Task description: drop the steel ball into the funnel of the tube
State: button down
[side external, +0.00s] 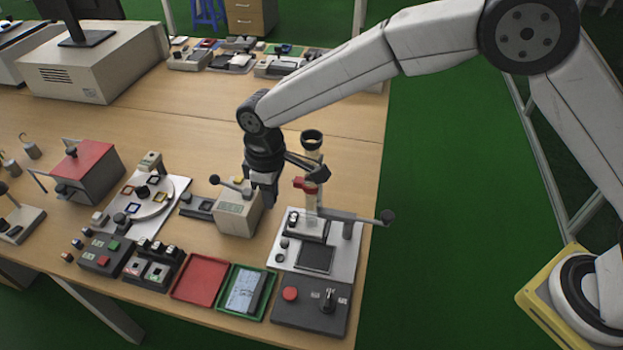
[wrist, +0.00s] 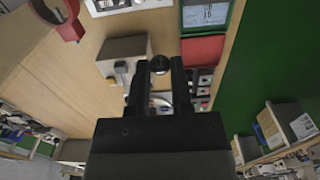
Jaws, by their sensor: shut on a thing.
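The steel ball (wrist: 159,65) shows as a small dark round thing between my fingertips in the wrist view. My gripper (wrist: 159,72) is shut on it. In the side view my gripper (side external: 264,196) points down beside a beige box and hides the ball. The upright tube (side external: 311,170) stands to the right of my gripper, with a black funnel (side external: 312,138) on top and a red collar (side external: 306,186) lower down. My fingertips appear lower in the picture than the funnel. A red part with a dark round opening (wrist: 62,16) shows at the wrist view's upper left.
The beige box (side external: 237,214) with a display and lever stands close to my gripper. A lever with a dark knob (side external: 387,217) sticks out right of the tube. A red tray (side external: 200,281), a green tray (side external: 232,309) and a button panel (side external: 311,304) lie in front.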

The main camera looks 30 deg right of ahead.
notch_tip(320, 180, up, 19)
jog(key=w+d, duration=0.3)
jog(key=d, duration=0.7)
jog(key=f, duration=0.4)
jog(key=shift+w+d+f, duration=0.2)
jog(key=shift+d+f, duration=0.1)
jog(key=shift+d, duration=0.1)
jog(key=shift+f, duration=0.2)
jog(key=shift+f, duration=1.7)
